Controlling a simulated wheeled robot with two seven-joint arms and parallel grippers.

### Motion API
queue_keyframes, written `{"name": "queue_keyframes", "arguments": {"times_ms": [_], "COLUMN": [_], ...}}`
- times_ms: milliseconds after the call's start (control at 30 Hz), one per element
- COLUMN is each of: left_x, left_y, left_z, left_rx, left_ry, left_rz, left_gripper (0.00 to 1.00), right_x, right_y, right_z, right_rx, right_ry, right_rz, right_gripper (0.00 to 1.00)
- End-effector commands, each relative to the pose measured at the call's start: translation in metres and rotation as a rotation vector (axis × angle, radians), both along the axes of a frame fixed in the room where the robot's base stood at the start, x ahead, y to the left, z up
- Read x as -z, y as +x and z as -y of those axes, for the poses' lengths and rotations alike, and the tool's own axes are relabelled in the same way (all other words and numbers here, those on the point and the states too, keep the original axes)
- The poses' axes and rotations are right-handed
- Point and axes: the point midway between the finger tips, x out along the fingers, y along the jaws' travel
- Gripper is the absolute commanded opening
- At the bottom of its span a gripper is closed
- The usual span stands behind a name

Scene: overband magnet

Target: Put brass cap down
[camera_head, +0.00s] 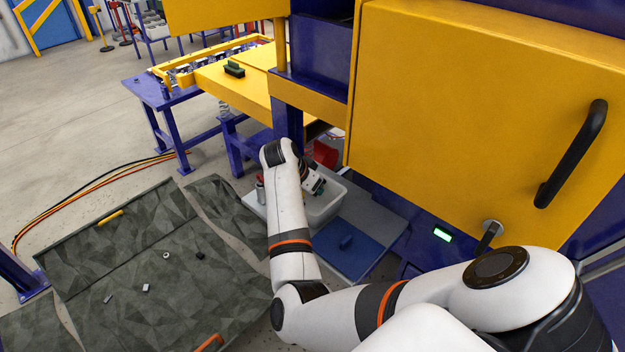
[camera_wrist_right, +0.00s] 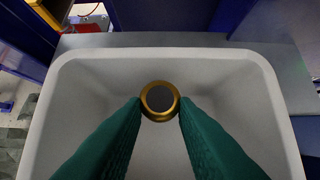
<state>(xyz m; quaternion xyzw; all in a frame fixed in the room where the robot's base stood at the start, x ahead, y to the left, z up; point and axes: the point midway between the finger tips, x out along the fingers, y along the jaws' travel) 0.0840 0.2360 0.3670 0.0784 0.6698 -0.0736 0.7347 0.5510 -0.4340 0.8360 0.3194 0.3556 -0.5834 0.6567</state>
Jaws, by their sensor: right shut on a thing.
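The brass cap (camera_wrist_right: 145,103) is a small golden ring-shaped piece with a dark centre. My right gripper (camera_wrist_right: 160,106) is shut on it, with the cap between the tips of the two green fingers. In the wrist view the cap is over the inside of a pale grey bin (camera_wrist_right: 285,120); its height above the floor of the bin is hard to tell. In the head view my right arm reaches to the bin (camera_head: 327,212) and partly hides it, and the cap cannot be made out there. My left gripper is not in view.
A yellow machine door (camera_head: 470,110) stands close on the right. Dark, creased sheeting (camera_head: 130,270) with several small parts covers the floor at left.

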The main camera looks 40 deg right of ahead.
Motion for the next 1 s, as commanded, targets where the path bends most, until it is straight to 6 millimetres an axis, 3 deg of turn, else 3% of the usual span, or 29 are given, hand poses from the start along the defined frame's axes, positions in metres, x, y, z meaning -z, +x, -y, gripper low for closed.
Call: {"name": "queue_keyframes", "arguments": {"times_ms": [233,633,667,767,1000], "left_x": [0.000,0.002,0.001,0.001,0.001], "left_y": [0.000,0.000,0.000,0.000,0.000], "left_z": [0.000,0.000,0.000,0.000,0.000], "left_rx": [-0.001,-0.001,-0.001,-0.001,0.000], "left_ry": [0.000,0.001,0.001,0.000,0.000], "left_rz": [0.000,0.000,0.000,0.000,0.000], "left_gripper": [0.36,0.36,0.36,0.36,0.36], "right_x": [0.033,0.040,0.039,0.038,0.038], "right_y": [-0.001,0.000,0.000,0.000,0.000], "right_z": [0.000,0.000,0.000,0.000,0.000], "right_rx": [-0.001,-0.001,-0.001,-0.001,-0.001], "right_ry": [0.002,0.001,0.001,0.001,0.001], "right_rz": [-0.004,-0.001,-0.001,-0.001,-0.001], "right_gripper": [0.04,0.04,0.31,0.47,0.48]}}
